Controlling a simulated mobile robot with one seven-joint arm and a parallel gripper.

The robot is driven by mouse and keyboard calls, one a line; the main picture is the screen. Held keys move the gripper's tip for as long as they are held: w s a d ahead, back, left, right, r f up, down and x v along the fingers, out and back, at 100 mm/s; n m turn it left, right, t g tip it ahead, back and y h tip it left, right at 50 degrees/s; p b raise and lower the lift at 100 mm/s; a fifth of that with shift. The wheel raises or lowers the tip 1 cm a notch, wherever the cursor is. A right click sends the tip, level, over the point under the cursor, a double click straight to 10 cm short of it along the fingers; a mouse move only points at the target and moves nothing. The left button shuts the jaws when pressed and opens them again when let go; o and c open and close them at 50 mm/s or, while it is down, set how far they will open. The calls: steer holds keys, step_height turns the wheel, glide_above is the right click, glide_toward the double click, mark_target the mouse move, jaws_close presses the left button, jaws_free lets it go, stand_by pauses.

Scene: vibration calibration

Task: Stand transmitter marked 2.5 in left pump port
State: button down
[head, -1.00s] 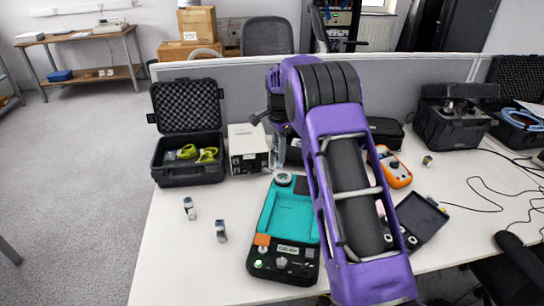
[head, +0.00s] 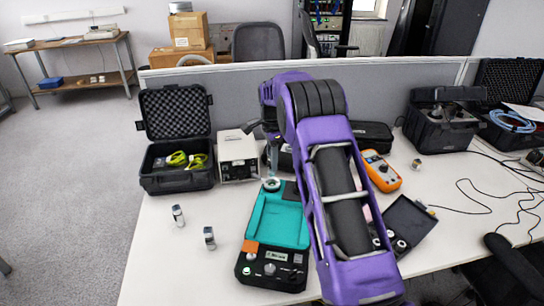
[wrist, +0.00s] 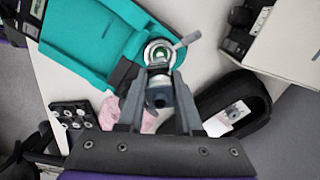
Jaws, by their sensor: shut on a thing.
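My gripper (wrist: 158,80) is shut on a small grey metal piece (wrist: 158,94), likely a transmitter; no marking is legible. In the wrist view its fingertips reach a round silver fitting (wrist: 157,52) at the end of the teal and black case. I cannot tell whether the held piece touches the fitting. In the head view the case (head: 281,215) lies open-faced on the table, with the silver fitting (head: 272,184) at its far end. Which port is the left pump port is unclear.
A white box (head: 238,156) and an open black case (head: 177,176) stand behind at left. An orange meter (head: 381,171), a small silver part (head: 416,165) and an open dark box (head: 408,225) lie to the right.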

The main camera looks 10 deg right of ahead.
steer(key=shift+f+b, duration=0.85)
steer(key=shift+f, duration=1.1)
steer(key=shift+f, duration=0.25)
steer(key=c, duration=0.5)
jaws_free()
